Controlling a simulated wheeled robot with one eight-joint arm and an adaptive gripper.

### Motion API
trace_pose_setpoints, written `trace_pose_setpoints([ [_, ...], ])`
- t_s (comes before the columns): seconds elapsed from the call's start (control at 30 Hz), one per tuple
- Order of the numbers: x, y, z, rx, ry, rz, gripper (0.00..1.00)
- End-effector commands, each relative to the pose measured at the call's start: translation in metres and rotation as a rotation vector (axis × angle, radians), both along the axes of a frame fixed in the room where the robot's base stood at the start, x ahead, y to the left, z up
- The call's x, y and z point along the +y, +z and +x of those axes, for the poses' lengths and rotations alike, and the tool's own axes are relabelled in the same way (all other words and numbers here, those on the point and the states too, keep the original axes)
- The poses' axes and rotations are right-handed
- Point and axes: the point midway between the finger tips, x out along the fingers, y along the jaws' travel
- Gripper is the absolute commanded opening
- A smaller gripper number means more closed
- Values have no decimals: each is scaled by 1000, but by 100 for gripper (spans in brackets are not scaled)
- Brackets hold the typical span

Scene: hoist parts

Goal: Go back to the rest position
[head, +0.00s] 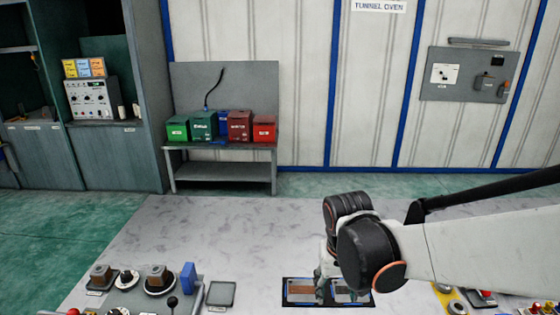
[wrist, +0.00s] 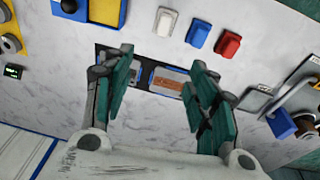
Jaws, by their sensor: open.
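My gripper (wrist: 158,75) shows in the wrist view with its two teal-padded fingers spread wide and nothing between them. In the head view my gripper (head: 335,284) points down over the worktable (head: 240,235), above a dark-framed panel with two bays (head: 288,292). In the wrist view the panel (wrist: 152,80) shows behind and between the fingers, with an orange-brown piece (wrist: 172,84) in one bay. The left finger hides part of the other bay. I cannot tell how far the fingertips are above the panel.
White, blue and red rocker pieces (wrist: 228,43) lie beyond the fingers. Several coloured bins (head: 203,125) stand on a bench behind. The table's middle is clear.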

Motion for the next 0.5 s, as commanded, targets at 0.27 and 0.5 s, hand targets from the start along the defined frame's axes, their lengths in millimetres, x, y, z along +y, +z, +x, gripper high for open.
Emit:
trace_pose_setpoints([
  [0.27, -27, 47, -38, -148, 2, 37, 53],
  [0.5, -46, 73, -72, -280, 4, 55, 53],
])
